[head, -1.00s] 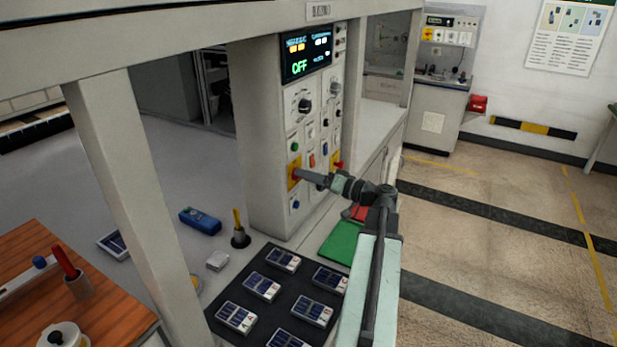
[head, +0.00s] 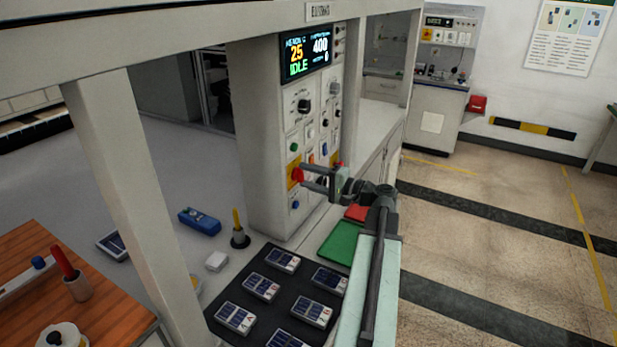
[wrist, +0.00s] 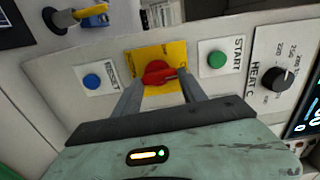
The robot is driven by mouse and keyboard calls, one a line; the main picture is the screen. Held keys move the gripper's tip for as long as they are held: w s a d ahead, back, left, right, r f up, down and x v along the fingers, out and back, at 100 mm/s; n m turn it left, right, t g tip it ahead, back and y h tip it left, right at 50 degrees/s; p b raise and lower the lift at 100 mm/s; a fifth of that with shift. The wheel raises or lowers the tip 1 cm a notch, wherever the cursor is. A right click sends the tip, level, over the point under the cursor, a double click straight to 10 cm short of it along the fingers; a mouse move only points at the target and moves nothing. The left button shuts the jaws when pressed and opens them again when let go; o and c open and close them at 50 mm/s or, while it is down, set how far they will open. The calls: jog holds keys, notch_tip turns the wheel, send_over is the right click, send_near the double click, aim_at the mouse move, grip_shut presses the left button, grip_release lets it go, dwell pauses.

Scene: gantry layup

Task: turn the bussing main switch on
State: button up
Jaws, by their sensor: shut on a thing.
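The red rotary switch knob (head: 297,175) sits on a yellow plate on the front of the grey control cabinet (head: 262,150). The knob also shows in the wrist view (wrist: 158,72), where it lies roughly crosswise in the picture. My gripper (head: 306,177) is shut on this knob, one finger on each side; it also shows in the wrist view (wrist: 159,86). The cabinet's display (head: 307,55) is lit and reads 25, 400 and IDLE. The small lettering on the switch plate is not readable.
A blue RESET button (wrist: 92,81), a green START button (wrist: 217,59) and a black HEAT dial (wrist: 272,79) flank the knob. A black tray (head: 260,322) of cells and a green mat (head: 341,243) lie below my arm. A white post (head: 130,190) stands at left.

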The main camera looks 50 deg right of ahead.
jog(key=shift+m, duration=0.4)
jog(key=o, duration=1.4)
jog(key=shift+c, duration=0.2)
jog(key=v, duration=0.8)
